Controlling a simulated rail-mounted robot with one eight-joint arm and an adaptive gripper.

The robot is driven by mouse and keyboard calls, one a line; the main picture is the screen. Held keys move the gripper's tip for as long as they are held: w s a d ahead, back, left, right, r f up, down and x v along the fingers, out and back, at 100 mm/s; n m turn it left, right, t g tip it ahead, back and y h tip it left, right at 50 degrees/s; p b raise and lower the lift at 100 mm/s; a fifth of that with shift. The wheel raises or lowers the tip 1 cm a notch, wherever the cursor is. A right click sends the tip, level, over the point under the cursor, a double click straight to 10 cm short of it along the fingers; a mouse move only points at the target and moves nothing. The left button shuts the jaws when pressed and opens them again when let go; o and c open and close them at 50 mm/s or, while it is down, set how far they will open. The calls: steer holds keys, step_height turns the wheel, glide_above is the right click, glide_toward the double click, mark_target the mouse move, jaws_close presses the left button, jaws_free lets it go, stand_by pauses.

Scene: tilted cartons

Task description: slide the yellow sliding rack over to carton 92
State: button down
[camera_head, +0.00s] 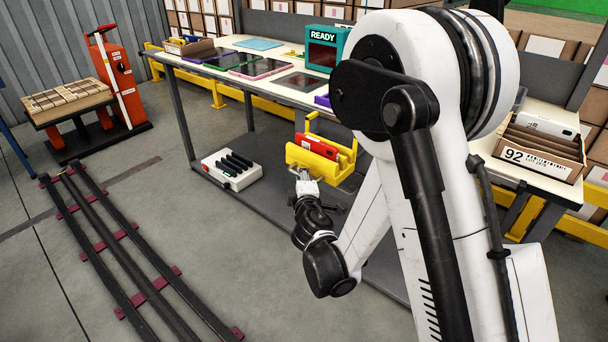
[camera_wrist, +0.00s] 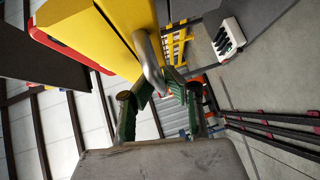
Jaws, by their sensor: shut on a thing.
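In the wrist view my gripper (camera_wrist: 160,88) is shut on the rack's curved grey handle (camera_wrist: 149,62). Carton 92 (camera_head: 535,165) stands tilted at the right end of the bench, with dividers and a white item in it. My arm hides the bench between rack and carton.
The bench (camera_head: 215,68) holds flat coloured trays and a teal READY box (camera_head: 324,48). A white box with black slots (camera_head: 230,170) stands below the bench. Floor rails (camera_head: 120,250) and an orange pallet truck (camera_head: 115,75) are at left.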

steer(key=shift+s+a, duration=0.1)
steer(key=shift+a, duration=0.05)
steer(key=c, duration=1.8)
jaws_free()
steer(key=shift+o, duration=0.2)
steer(key=shift+r, duration=0.1)
